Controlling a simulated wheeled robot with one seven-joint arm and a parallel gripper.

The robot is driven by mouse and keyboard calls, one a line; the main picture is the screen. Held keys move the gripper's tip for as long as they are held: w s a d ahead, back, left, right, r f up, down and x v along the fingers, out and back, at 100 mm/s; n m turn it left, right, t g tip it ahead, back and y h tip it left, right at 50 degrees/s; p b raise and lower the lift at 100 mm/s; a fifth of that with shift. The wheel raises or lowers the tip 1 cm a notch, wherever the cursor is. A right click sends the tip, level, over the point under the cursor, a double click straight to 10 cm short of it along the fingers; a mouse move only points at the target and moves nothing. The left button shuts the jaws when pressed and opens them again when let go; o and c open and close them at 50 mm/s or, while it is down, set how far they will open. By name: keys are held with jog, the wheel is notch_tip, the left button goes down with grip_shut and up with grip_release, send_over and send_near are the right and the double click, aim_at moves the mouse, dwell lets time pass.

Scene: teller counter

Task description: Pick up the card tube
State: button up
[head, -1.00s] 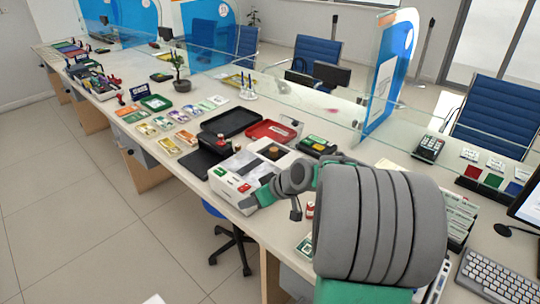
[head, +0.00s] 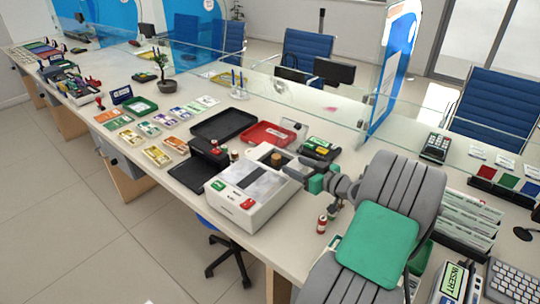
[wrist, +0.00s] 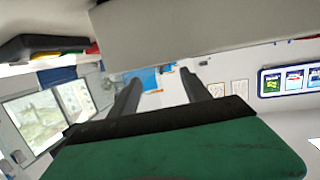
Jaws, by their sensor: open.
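A short brown cylinder (head: 276,158), which looks like the card tube, stands upright in the dark opening at the back of a white counter machine (head: 252,190). My gripper (head: 288,168) is just right of the cylinder in the head view, at the machine's right edge. I cannot tell whether it touches anything. In the wrist view my gripper (wrist: 158,82) has two dark fingers well apart with nothing visible between them. The cylinder cannot be made out there. A pale grey block, perhaps the machine, fills the top of the wrist view.
A black tray (head: 224,124) and a red tray (head: 267,134) lie behind the machine. A dark device (head: 320,148) stands at the back right. A glass screen (head: 300,100) runs along the counter.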

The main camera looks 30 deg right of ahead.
aim_at(278, 157)
jog(key=p+x, duration=0.1)
jog(key=x, duration=0.6)
jog(key=shift+w+a, duration=0.15)
jog(key=shift+w, duration=0.25)
grip_shut()
